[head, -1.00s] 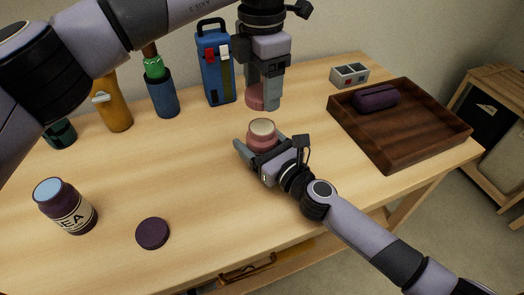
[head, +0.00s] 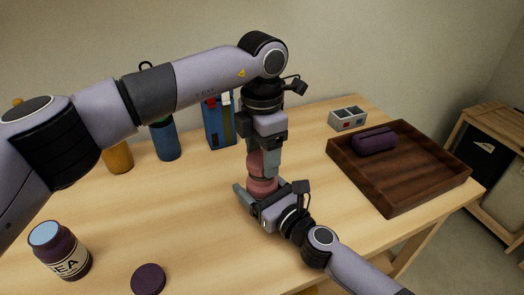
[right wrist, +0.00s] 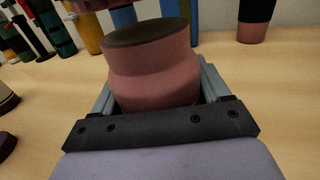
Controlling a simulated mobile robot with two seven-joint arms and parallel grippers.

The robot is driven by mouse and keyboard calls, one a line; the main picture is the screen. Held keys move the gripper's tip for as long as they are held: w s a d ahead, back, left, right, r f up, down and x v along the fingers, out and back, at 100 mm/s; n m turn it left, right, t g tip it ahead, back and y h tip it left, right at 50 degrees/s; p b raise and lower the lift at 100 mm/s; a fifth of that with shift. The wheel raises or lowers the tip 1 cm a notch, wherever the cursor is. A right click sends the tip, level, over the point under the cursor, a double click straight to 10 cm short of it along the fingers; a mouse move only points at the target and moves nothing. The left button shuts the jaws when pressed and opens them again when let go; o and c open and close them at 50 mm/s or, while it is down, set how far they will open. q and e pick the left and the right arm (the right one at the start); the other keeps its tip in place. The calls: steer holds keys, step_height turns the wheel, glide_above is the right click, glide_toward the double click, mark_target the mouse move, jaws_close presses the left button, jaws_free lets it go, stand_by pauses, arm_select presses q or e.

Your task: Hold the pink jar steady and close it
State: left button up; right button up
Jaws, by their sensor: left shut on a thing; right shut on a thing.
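The pink jar (head: 262,187) stands upright on the table, and my right gripper (head: 259,199) is shut around it. In the right wrist view the jar (right wrist: 152,75) fills the space between the fingers, its dark, shaded top facing up. My left gripper (head: 262,162) points straight down over the jar, shut on the pink lid (head: 255,163). The lid is just above the jar in the head view; I cannot tell whether they touch. The left fingers do not clearly show in the right wrist view.
A dark purple jar with a label (head: 62,252) and a dark purple lid (head: 148,279) are at the left. Blue (head: 165,140) and orange (head: 117,158) bottles and a blue case (head: 217,125) stand behind. A wooden tray (head: 395,188) holds a purple case (head: 375,142) at right.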

mark_target(262, 192)
arm_select(q)
steer(key=shift+f, duration=0.1)
steer(key=shift+f, duration=0.8)
steer(key=shift+f, duration=0.55)
